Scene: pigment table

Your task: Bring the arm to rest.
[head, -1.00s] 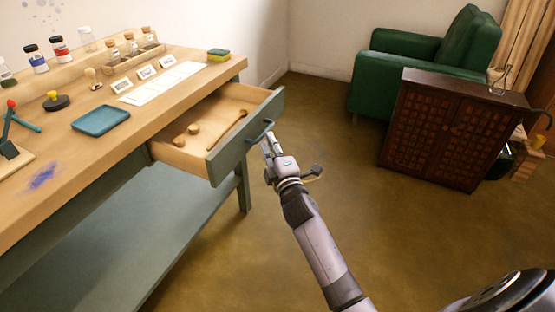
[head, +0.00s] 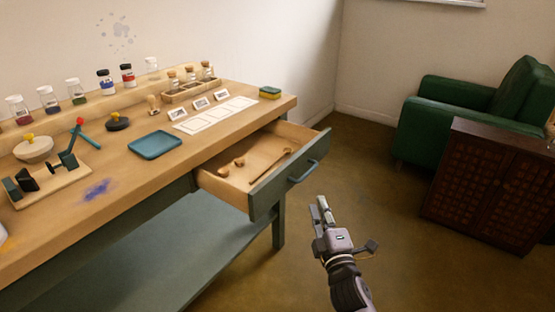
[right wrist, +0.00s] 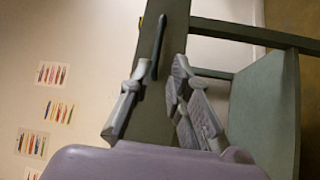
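My right gripper (head: 320,208) is in the head view, low over the floor and just right of the drawer. Its two fingers stand apart with nothing between them, as the right wrist view shows (right wrist: 158,85). It is clear of the grey-green drawer (head: 262,197), which stands pulled out from the table and holds a stick-like tool (head: 270,166) and two small wooden pieces (head: 231,164). The drawer's bar handle (head: 303,173) is above and left of the gripper. In the right wrist view the handle (right wrist: 155,48) shows ahead of the fingers. My left gripper is not in view.
The wooden table (head: 120,200) carries a blue tray (head: 155,145), jars, cards and a yellow-green sponge (head: 270,92). A lower shelf (head: 170,265) is under it. A dark cabinet (head: 490,185) and green armchair (head: 450,120) stand right. Floor between is free.

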